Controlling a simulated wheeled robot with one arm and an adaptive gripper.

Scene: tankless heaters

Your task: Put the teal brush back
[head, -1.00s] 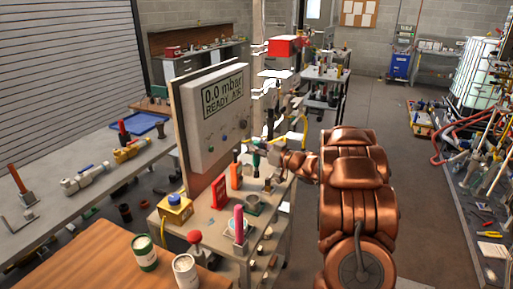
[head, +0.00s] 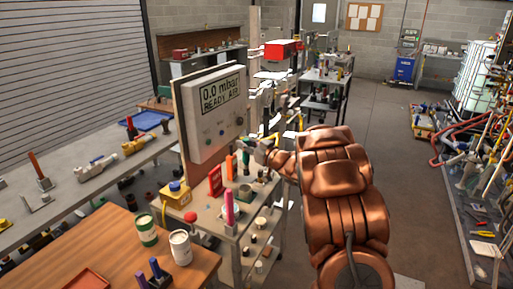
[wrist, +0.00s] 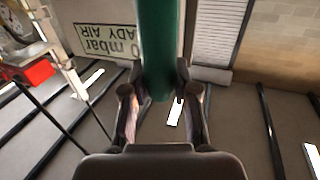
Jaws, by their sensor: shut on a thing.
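The teal brush (wrist: 160,45) shows in the wrist view as a thick dark green-teal shaft rising between my fingers. My gripper (wrist: 160,98) is shut on it, with one finger on each side. In the head view my gripper (head: 262,151) is above the back of the small cart, right of the display panel. The brush is too small and partly hidden to make out clearly there. A dark green cup (head: 245,194) stands on the cart top below my gripper. Whether it is the brush's place I cannot tell.
On the cart are an orange item (head: 231,166), a red stand (head: 215,181), a magenta-handled item (head: 228,206) and a yellow box (head: 179,193). The display panel (head: 215,112) stands close left of my gripper. The wooden table (head: 110,245) is in front.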

